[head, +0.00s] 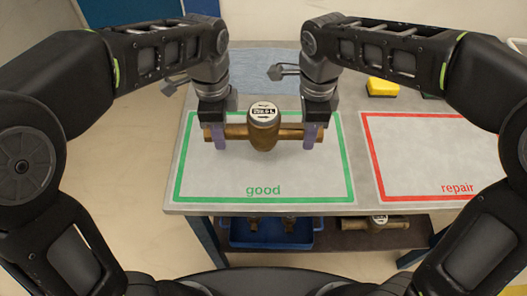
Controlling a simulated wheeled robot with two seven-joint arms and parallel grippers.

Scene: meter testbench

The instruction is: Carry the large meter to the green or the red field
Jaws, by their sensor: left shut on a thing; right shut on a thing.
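The large brass meter (263,133) with a white round dial is over the green "good" field (264,193), its pipe lying left to right. My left gripper (218,138) is shut on the left pipe end. My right gripper (309,136) is shut on the right pipe end. I cannot tell whether the meter touches the table or hangs just above it. The red "repair" field (430,197) lies to the right, empty where visible; my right arm hides part of it.
The grey table (190,203) has its front edge just below the fields. A yellow object (382,87) lies at the back right. On a lower shelf are a blue tray (271,240) with brass parts and another meter (376,223).

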